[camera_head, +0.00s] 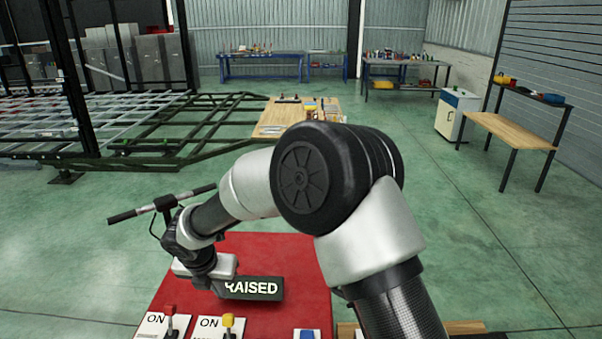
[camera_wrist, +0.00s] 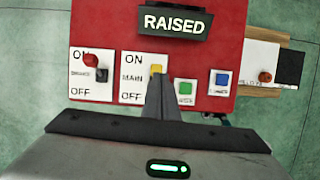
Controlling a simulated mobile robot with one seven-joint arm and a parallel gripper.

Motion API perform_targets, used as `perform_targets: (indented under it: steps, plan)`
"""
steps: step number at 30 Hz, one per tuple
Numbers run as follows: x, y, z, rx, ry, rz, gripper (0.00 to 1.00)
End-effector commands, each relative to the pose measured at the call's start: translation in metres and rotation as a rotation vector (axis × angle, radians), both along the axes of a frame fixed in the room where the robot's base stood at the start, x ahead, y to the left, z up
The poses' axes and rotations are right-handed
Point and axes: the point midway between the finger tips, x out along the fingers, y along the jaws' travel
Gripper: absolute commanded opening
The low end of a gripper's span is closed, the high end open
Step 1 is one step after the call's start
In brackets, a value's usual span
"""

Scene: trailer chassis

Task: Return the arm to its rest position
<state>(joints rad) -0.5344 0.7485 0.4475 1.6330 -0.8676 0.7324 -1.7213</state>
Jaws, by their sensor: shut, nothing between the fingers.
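My gripper (camera_wrist: 158,80) is shut and empty, its fingers together in a narrow wedge in the wrist view. The fingertips overlap the lower edge of the yellow MAIN lever (camera_wrist: 156,69); I cannot tell whether they touch it. In the head view my arm arches forward from the lower right and bends down at the left over the red control panel (camera_head: 290,255). The fingertips are not clear there. My wrist partly covers the dark sign reading RAISED (camera_head: 262,289); the sign reads in full in the wrist view (camera_wrist: 175,22).
A red lever (camera_wrist: 91,60) stands left of the yellow one; green (camera_wrist: 186,87) and blue (camera_wrist: 221,78) buttons are to the right. A dark green trailer frame (camera_head: 200,125) and a wooden board with items (camera_head: 275,120) lie beyond. Open green floor is at the right.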

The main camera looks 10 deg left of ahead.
Motion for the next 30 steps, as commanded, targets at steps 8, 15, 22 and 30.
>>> perform_targets:
  steps: [8, 15, 22, 30]
  plan:
    - [0.022, -0.134, 0.114, 0.166, -0.078, -0.669, 0.00]
    - [-0.023, -0.280, 0.202, 0.465, -0.144, -1.490, 0.00]
    - [-0.109, -0.376, 0.240, 0.858, -0.135, -2.255, 0.00]
    - [-0.180, -0.410, 0.241, 1.237, 0.004, -2.821, 0.00]
